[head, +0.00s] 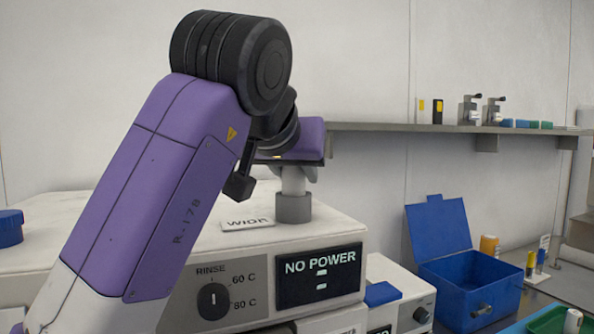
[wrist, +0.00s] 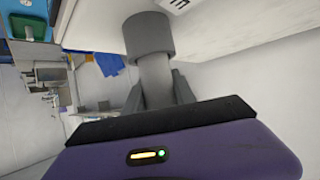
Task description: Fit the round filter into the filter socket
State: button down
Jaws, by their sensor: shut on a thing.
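The round filter (head: 293,182) is a pale grey cylinder held upright below my gripper (head: 287,168) in the head view. Its lower end meets the darker grey filter socket (head: 293,209), a round collar on top of the white machine. In the wrist view the filter (wrist: 156,78) stands between the two dark fingers of my gripper (wrist: 158,92), which are shut on it. The filter lines up with the socket (wrist: 148,35) there. The filter's lower end is hidden by the collar, so I cannot tell how deep it sits.
The white machine (head: 130,235) has a rinse dial (head: 213,301) and a display (head: 319,275) reading NO POWER. A small lettered plate (head: 248,224) lies left of the socket. An open blue box (head: 470,285) stands at right, below a wall shelf (head: 400,128).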

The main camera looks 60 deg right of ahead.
jog(key=c, duration=0.9)
grip_release()
jog(key=shift+c, duration=0.2)
jog(key=v, duration=0.7)
jog(key=shift+a+r+b, duration=0.15)
jog(key=shift+a+b, duration=0.2)
jog(key=shift+b, duration=0.05)
jog(key=shift+s, duration=0.15)
